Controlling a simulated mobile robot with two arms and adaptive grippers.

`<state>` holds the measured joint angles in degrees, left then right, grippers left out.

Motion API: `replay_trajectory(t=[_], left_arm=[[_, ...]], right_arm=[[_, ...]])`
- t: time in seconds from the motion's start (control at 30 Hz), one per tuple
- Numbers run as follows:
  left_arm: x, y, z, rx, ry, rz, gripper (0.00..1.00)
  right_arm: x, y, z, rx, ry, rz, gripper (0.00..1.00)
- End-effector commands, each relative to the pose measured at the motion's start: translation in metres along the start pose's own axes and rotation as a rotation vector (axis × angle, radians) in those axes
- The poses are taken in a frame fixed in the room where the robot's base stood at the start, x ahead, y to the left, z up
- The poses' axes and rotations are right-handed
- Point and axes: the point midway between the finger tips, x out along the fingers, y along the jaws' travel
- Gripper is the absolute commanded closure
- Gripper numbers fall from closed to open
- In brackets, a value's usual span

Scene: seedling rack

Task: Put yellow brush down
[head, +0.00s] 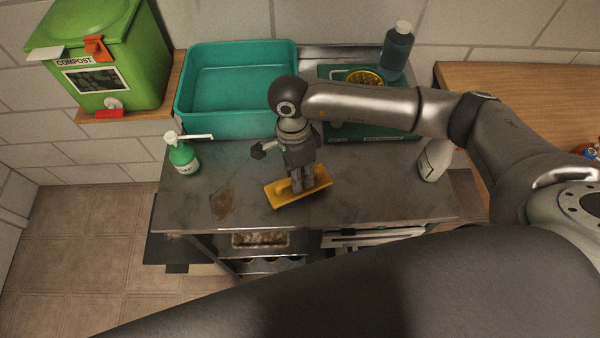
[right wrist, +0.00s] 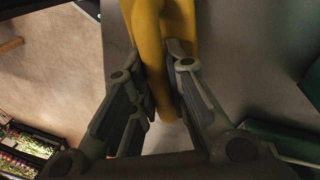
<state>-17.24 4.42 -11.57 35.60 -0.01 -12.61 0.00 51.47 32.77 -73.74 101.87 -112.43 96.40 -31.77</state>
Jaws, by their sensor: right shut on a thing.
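The yellow brush (head: 314,197) is at the front middle of the grey metal table (head: 370,200), its long yellow block lying slantwise. I cannot tell whether it touches the table top. My right gripper (head: 303,186) comes down on it from above and is shut on its handle. In the right wrist view the yellow handle (right wrist: 152,60) runs between the two fingers of my right gripper (right wrist: 160,85). The brush's underside is hidden. My left gripper is not in view.
A teal basin (head: 240,122) stands at the back left, a green soap bottle (head: 184,158) in front of it. A brown stain (head: 222,204) marks the table at left. A white bottle (head: 434,160) stands at right. The table between stain and soap bottle is clear.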

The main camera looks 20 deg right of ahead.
Motion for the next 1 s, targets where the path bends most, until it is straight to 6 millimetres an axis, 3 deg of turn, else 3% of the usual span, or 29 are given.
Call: replay_trajectory(t=[0.23, 0.27, 0.4, 0.87, 1.0], left_arm=[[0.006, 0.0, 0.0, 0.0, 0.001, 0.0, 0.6], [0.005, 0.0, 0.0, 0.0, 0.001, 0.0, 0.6], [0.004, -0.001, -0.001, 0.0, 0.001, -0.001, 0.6], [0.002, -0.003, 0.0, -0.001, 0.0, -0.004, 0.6], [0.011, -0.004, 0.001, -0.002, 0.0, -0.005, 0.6]], right_arm=[[0.004, -0.001, 0.0, 0.0, 0.0, -0.001, 1.0], [0.003, -0.001, 0.0, 0.0, 0.0, -0.001, 0.83], [0.002, -0.001, 0.0, 0.0, 0.0, 0.0, 0.65], [-0.005, -0.001, 0.0, 0.0, -0.001, -0.003, 0.64], [-0.03, -0.002, 0.0, -0.001, -0.001, -0.007, 0.64]])
